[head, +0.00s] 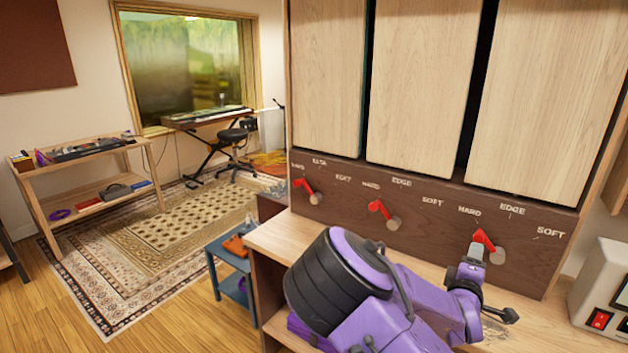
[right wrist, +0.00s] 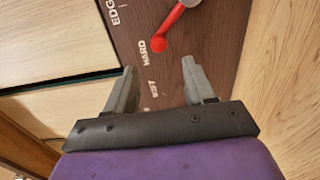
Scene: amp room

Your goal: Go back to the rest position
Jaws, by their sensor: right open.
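My right gripper (head: 474,254) reaches in at the lower right of the head view on my purple arm, close to the dark brown panel (head: 425,230). In the right wrist view its two grey fingers (right wrist: 158,66) stand apart with nothing between them. A red lever (right wrist: 168,35) lies just beyond the fingertips in that view, apart from them. In the head view the right red lever (head: 484,240) is just above the gripper. The middle red lever (head: 377,208) and left red lever (head: 303,184) are further left. My left gripper is not in view.
Tall pale wood panels (head: 425,80) rise above the levers. A wooden ledge (head: 275,238) runs below them. A white box with a red switch (head: 600,318) stands at right. A blue side table (head: 228,250) stands left of the ledge. The rug (head: 150,265) has open floor.

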